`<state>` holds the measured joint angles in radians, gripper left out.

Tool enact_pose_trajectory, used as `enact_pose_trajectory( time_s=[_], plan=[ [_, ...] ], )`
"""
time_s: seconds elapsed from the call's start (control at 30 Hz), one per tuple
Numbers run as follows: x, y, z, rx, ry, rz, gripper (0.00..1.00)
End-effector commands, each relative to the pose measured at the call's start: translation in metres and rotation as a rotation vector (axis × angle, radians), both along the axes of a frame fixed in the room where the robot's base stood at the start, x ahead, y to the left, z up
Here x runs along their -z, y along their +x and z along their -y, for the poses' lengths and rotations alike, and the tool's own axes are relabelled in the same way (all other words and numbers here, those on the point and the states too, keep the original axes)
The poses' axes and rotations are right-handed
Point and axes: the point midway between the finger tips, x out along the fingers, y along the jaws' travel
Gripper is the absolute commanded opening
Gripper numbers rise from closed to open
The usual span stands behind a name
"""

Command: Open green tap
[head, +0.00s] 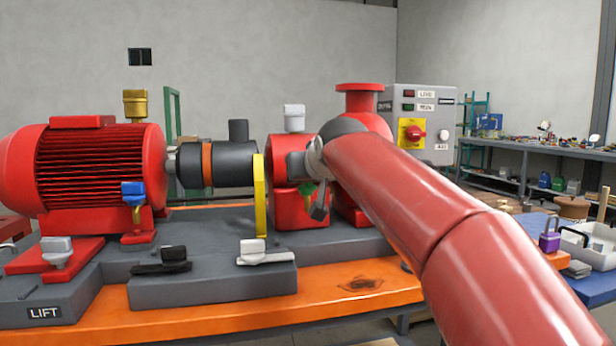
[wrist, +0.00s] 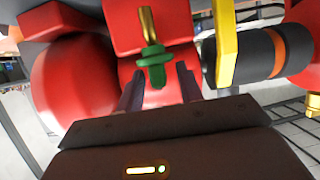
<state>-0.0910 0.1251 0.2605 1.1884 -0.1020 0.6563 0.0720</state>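The green tap (wrist: 152,67) is a small cross-shaped handle on a brass stem (wrist: 148,22) in front of the red pump body (wrist: 122,27). In the head view the green tap (head: 308,189) is partly hidden behind my gripper (head: 319,203). In the wrist view my gripper (wrist: 160,72) is open, with one dark finger on each side of the tap's lower part. The tap lies at the fingertips, in the gap between them. I cannot tell whether either finger touches it.
A yellow guard (head: 260,196) stands close left of the pump in the head view. A blue tap (head: 133,190) is by the red motor (head: 95,165). A control box (head: 425,122) stands behind.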

Motion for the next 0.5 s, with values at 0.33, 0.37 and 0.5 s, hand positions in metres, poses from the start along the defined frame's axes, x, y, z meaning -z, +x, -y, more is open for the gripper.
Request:
enact_pose_trajectory(
  time_s=[0.33,0.37,0.5],
  plan=[
    [-0.011,-0.025,0.007,0.001,0.000,0.004,0.36],
    [-0.013,-0.030,0.009,0.001,0.000,0.004,0.36],
    [-0.022,-0.051,0.015,0.001,0.000,0.004,0.36]
  ],
)
